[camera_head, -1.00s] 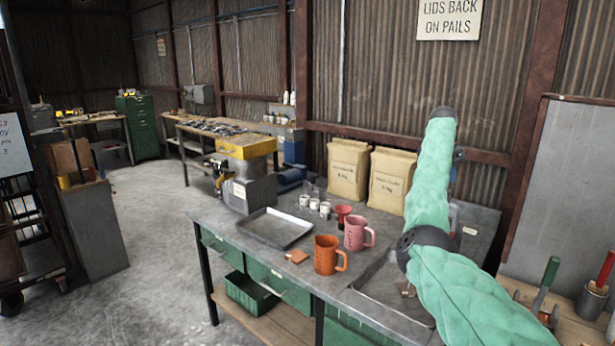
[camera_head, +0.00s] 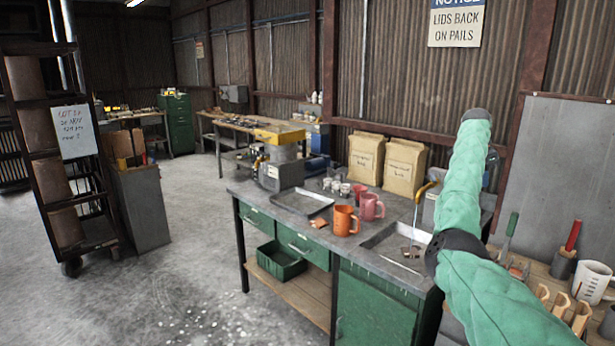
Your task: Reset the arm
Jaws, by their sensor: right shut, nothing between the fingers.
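My right arm, in a pale green padded sleeve, rises from the lower right, bends at a dark joint and stands almost upright. My right gripper (camera_head: 492,157) is mostly hidden behind this sleeve. Only a small dark part shows beside the sleeve's upper right edge. It is shut and empty, and I see nothing held in it. My left arm and left gripper are not in view.
The workbench (camera_head: 262,208) carries a shallow metal tray (camera_head: 303,203), an orange mug (camera_head: 343,221), a pink mug (camera_head: 370,207) and two paper sacks (camera_head: 405,167). A yellow-handled tool (camera_head: 424,190) stands by the arm. A wheeled rack (camera_head: 45,140) stands left. The floor between is open.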

